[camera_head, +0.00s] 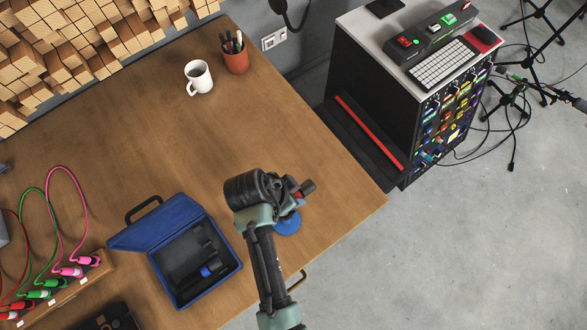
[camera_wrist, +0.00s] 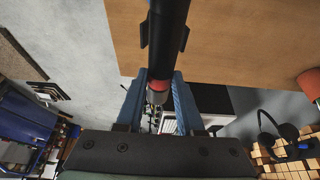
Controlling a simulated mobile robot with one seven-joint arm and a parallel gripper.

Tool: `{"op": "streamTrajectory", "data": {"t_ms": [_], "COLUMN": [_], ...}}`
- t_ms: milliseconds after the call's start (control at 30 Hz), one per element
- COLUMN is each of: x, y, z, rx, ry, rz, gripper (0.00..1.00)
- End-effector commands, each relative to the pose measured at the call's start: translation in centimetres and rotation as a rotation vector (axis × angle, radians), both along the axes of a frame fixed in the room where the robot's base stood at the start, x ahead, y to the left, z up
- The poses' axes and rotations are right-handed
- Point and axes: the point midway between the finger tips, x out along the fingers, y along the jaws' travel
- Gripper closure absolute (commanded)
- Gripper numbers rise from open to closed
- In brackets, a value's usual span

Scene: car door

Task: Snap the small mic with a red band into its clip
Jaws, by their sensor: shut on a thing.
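My gripper (camera_head: 289,192) is over the table's front right part in the head view. In the wrist view its two blue fingers (camera_wrist: 160,76) are shut on the small mic (camera_wrist: 167,40), a black cylinder with a red band (camera_wrist: 158,85) and a silver end. Black prongs, which look like the clip (camera_wrist: 145,32), show on both sides of the mic's body. I cannot tell whether the mic is seated in them or only in line. In the head view a blue round base (camera_head: 287,224) shows below my gripper; my arm hides much around it.
An open blue case (camera_head: 235,262) holds a black mic with a blue band (camera_head: 212,268). A white mug (camera_head: 198,76) and a pen cup (camera_head: 235,57) stand at the back. Coloured cables (camera_head: 75,215) rise at left. The middle of the wooden table (camera_head: 130,130) is clear.

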Motion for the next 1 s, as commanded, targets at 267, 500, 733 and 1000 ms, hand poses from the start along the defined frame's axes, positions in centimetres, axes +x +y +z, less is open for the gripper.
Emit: {"op": "streamTrajectory", "data": {"t_ms": [267, 500, 733, 1000], "x": [0.01, 0.00, 0.01, 0.02], "y": [0.01, 0.03, 0.03, 0.02], "z": [0.03, 0.02, -0.03, -0.59], "rx": [0.000, 0.000, 0.000, 0.000], "ry": [0.000, 0.000, 0.000, 0.000], "rz": [0.000, 0.000, 0.000, 0.000], "gripper": [1.00, 1.00, 1.00, 1.00]}}
